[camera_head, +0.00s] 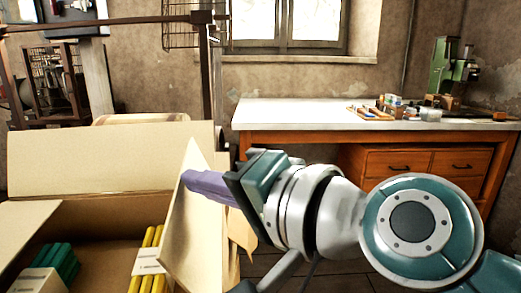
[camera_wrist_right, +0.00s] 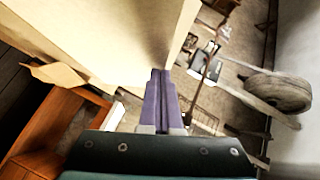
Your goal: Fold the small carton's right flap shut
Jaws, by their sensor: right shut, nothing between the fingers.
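The open tan carton (camera_head: 105,210) stands at the lower left of the head view. Its right flap (camera_head: 188,240) is raised steeply, tilted up from the right side. My right gripper (camera_head: 188,180) is shut and empty, with its purple fingers against or very near the outer face of that flap; I cannot tell if they touch. In the right wrist view the shut fingers (camera_wrist_right: 158,75) point at a large tan panel (camera_wrist_right: 110,35). My left gripper is not in view.
Green items (camera_head: 60,262) and yellow items (camera_head: 147,255) with white bands lie inside the carton. A workbench (camera_head: 290,115) with drawers, small parts and a green machine (camera_head: 443,65) stands behind my right arm. A metal frame (camera_head: 205,70) rises behind the carton.

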